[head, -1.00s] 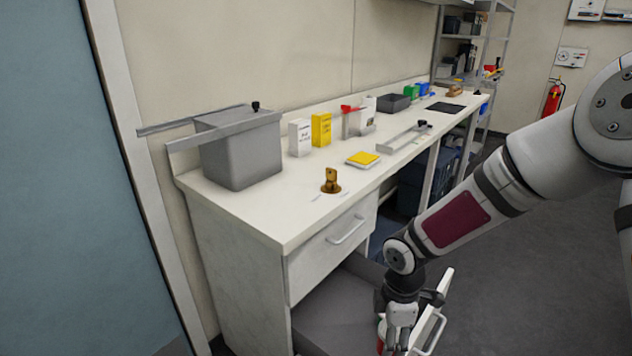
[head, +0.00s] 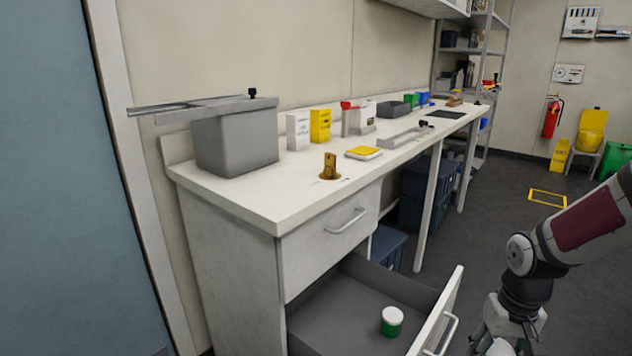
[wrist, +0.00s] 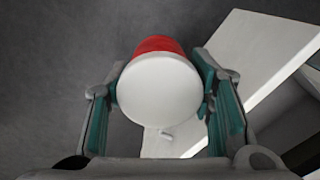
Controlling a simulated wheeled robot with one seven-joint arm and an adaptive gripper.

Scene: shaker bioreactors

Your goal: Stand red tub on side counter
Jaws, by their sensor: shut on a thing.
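The red tub (wrist: 160,44) has a round white lid (wrist: 159,90) and sits between the two fingers of my gripper (wrist: 160,95) in the wrist view. My gripper is shut on it, with the lid facing the camera. In the head view my gripper (head: 497,350) is at the bottom edge, right of the open drawer, and the tub is not clearly seen there. The white side counter (head: 270,207) runs along the wall, with bare top near its front left corner.
The lower drawer (head: 335,325) is open and holds a green tub with a white lid (head: 391,321). On the counter are a grey bath (head: 235,145), a brass fitting (head: 329,167), a yellow pad (head: 363,153) and several boxes.

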